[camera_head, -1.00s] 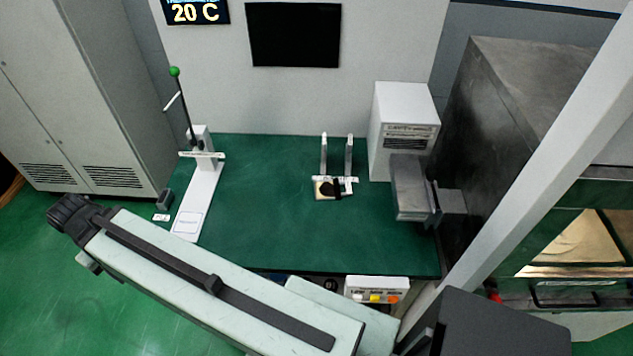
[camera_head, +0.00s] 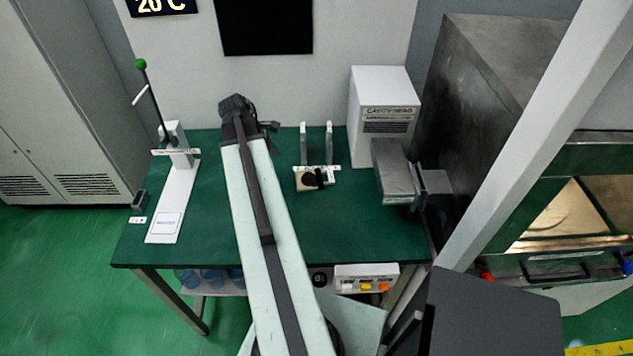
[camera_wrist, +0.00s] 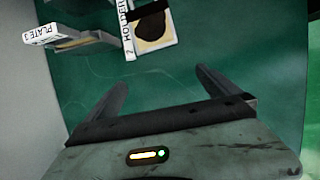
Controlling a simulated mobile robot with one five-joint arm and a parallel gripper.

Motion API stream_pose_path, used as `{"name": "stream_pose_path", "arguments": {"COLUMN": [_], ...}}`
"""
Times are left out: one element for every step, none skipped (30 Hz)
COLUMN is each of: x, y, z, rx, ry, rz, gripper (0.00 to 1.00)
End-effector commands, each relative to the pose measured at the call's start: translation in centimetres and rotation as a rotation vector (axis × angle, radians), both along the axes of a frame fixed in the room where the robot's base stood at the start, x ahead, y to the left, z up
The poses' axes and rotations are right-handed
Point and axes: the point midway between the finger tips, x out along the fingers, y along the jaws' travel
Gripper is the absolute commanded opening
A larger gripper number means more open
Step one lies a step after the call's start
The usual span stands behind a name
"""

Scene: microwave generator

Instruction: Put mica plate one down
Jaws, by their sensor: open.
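My gripper (camera_wrist: 160,82) is open in the wrist view, with bare green table between its fingers. In the head view the end of my arm (camera_head: 240,112) is over the table, left of a holder with two upright metal posts (camera_head: 316,147). A tan plate with a dark patch (camera_head: 308,181) lies at the foot of the posts; it also shows in the wrist view (camera_wrist: 153,25), beside a label ending in "HOLDER" (camera_wrist: 128,25). A pale piece labelled "PLATE 1" (camera_wrist: 40,34) is at the wrist view's upper left. I cannot tell which piece is mica plate one.
The green table (camera_head: 340,225) is clear in front of the holder. A white box (camera_head: 380,115) and a grey metal waveguide piece (camera_head: 393,170) stand to the right. A stand with a green-knobbed lever (camera_head: 172,190) is at the left. A button box (camera_head: 366,278) is at the front edge.

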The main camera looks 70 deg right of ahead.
Motion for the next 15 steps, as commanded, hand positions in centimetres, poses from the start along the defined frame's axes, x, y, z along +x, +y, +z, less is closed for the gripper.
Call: {"name": "stream_pose_path", "arguments": {"x": [-2.8, -4.1, -5.5, -6.3, -6.9, -7.4, -7.7, -7.8, -7.8, -7.8, -7.8, -7.9, -8.0, -8.2, -8.3], "y": [-2.0, -2.7, -3.5, -3.9, -4.2, -4.5, -4.6, -4.7, -4.7, -4.7, -4.7, -4.7, -4.8, -4.8, -4.9], "z": [-0.3, -0.3, -0.3, -0.2, -0.2, -0.2, -0.2, -0.2, -0.2, -0.3, -0.5, -0.9, -1.3, -1.8, -2.3], "rx": [0.009, 0.015, 0.022, 0.026, 0.03, 0.033, 0.035, 0.036, 0.037, 0.036, 0.036, 0.036, 0.036, 0.036, 0.036], "ry": [0.026, 0.04, 0.056, 0.065, 0.071, 0.077, 0.08, 0.081, 0.082, 0.082, 0.082, 0.082, 0.082, 0.082, 0.081], "rz": [0.008, 0.019, 0.031, 0.037, 0.043, 0.049, 0.052, 0.053, 0.055, 0.056, 0.055, 0.055, 0.055, 0.055, 0.054], "gripper": [1.0, 1.0, 1.0, 1.0, 1.0, 1.0, 1.0, 1.0, 1.0, 1.0, 1.0, 1.0, 1.0, 1.0, 1.0]}}
